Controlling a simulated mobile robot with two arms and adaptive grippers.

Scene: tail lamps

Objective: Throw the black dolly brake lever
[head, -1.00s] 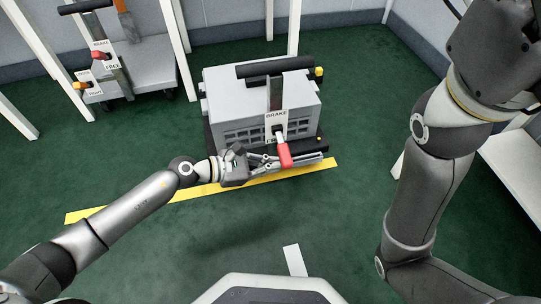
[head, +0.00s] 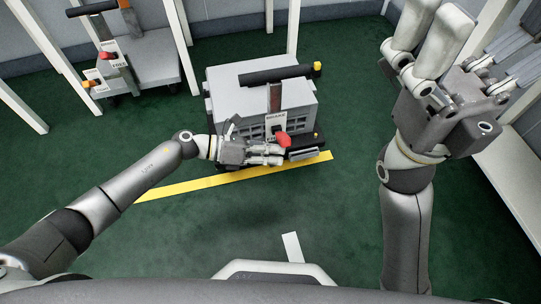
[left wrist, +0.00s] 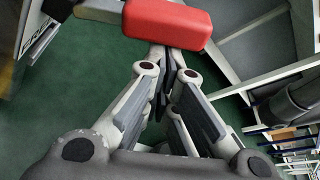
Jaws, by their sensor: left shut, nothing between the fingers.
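The dolly (head: 303,153) stands at mid-picture, carrying a grey box. Its brake lever's red grip (head: 281,139) sticks out from a white plate (head: 276,122) marked BRAKE at the top; the lower label is mostly covered. My left gripper (head: 281,155) is shut and empty, just below the red grip. In the left wrist view the red grip (left wrist: 167,22) lies just past the closed fingertips (left wrist: 163,58); I cannot tell whether they touch. My right gripper (head: 465,40) is raised at the upper right, fingers spread, apart from everything.
A second dolly (head: 150,65) with a red-knobbed lever stands at the back left. White posts (head: 181,45) rise behind. A yellow floor line (head: 185,186) runs before the middle dolly. A white bench (head: 505,165) is at the right.

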